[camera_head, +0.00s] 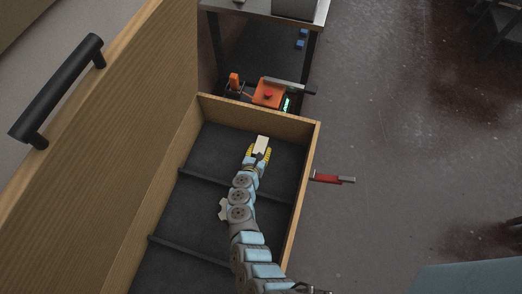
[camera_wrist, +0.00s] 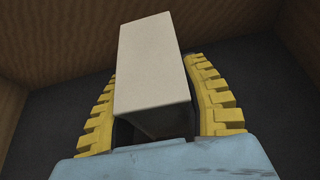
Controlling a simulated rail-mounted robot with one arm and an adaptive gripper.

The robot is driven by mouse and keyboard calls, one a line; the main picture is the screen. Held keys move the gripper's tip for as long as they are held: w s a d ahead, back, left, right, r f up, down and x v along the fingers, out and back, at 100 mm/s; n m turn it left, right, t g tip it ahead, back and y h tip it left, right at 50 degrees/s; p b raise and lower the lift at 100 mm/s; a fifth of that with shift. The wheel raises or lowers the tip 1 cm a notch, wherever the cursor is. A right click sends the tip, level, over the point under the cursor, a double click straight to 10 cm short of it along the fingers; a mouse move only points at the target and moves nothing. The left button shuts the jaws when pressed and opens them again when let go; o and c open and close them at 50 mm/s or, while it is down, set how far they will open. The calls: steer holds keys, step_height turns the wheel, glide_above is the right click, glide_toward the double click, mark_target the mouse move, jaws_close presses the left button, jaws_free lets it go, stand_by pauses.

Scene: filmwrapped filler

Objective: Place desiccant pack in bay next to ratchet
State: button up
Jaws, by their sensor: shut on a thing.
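A white, box-shaped pack, the desiccant pack by its look (camera_head: 261,144), is held between the yellow fingers of my gripper (camera_head: 257,153). In the wrist view the pack (camera_wrist: 152,65) stands out beyond the fingers, which close on its two sides (camera_wrist: 160,105). My gripper is inside the far bay of the open wooden drawer (camera_head: 311,165), near its far wall. Whether the pack touches the bay floor I cannot tell. A light grey piece (camera_head: 223,209) shows beside my arm in the middle bay, partly hidden; I cannot tell if it is the ratchet.
Dark dividers (camera_head: 166,247) split the drawer into bays. A tall wooden panel with a black handle (camera_head: 58,88) stands at left. A red-handled thing (camera_head: 328,178) is outside the right wall. An orange device (camera_head: 268,94) sits beyond the far wall. The far bay's left part looks bare.

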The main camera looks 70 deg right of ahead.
steer(key=shift+f+b, duration=0.75)
steer(key=shift+f, duration=1.05)
steer(key=shift+f, duration=0.1)
steer(key=o, duration=1.1)
steer(key=shift+o, duration=0.2)
steer(key=shift+p+v, duration=0.85)
steer(key=shift+v, duration=5.15)
